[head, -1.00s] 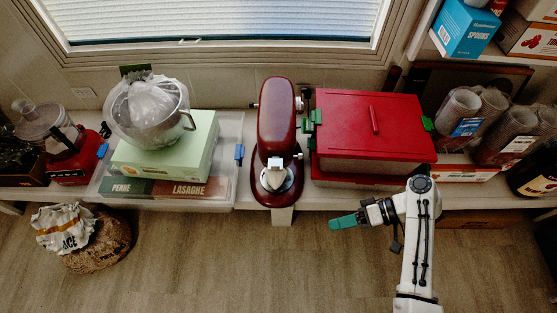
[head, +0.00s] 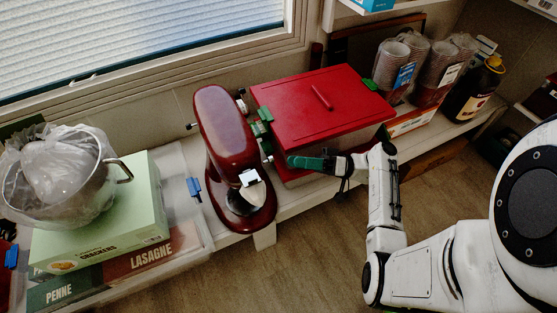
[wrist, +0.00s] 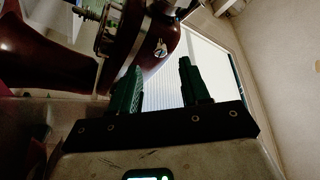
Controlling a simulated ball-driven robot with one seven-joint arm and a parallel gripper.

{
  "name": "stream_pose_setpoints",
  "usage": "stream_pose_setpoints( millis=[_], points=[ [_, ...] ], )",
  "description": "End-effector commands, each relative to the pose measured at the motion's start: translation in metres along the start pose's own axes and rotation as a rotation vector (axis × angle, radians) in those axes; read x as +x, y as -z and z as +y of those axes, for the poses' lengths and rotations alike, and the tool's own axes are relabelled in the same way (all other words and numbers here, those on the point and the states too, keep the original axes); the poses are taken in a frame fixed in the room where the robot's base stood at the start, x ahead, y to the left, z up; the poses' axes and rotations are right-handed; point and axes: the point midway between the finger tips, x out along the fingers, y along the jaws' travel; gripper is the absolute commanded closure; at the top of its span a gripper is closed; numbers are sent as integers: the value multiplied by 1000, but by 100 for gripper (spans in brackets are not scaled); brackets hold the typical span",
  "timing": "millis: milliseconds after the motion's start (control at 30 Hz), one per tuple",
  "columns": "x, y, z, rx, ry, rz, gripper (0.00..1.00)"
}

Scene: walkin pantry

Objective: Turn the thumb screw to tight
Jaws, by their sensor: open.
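A dark red stand mixer (head: 222,130) stands on the shelf, with a silver part at the front of its head (head: 250,178) and small metal knobs on its sides. In the wrist view the mixer (wrist: 165,25) fills the upper left. A small silver winged screw (wrist: 161,48), seemingly the thumb screw, sits on its dark red side. Whether it is tight cannot be told. My gripper (head: 291,162) is right of the mixer, apart from it, pointing left. In the wrist view my gripper (wrist: 160,72) has two dark green fingers spread apart with nothing between them; the screw appears beyond the gap.
A red-lidded bin (head: 325,105) with green latches stands close right of the mixer, behind my gripper. A green box (head: 140,205) with a bagged metal pot (head: 60,180) is at the left. Cup stacks (head: 400,65) and a dark bottle (head: 475,90) stand farther right. The floor in front is clear.

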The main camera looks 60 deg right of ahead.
Motion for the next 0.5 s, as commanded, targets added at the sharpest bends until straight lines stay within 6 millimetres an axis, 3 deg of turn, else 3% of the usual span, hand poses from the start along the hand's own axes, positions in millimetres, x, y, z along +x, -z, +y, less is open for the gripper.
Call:
stream_pose_setpoints(
  millis=[233, 500],
  points=[
    [40, -1, 0, 2, 1, -3, 54],
    [57, 0, 0, 1, -1, -1, 54]
  ],
)
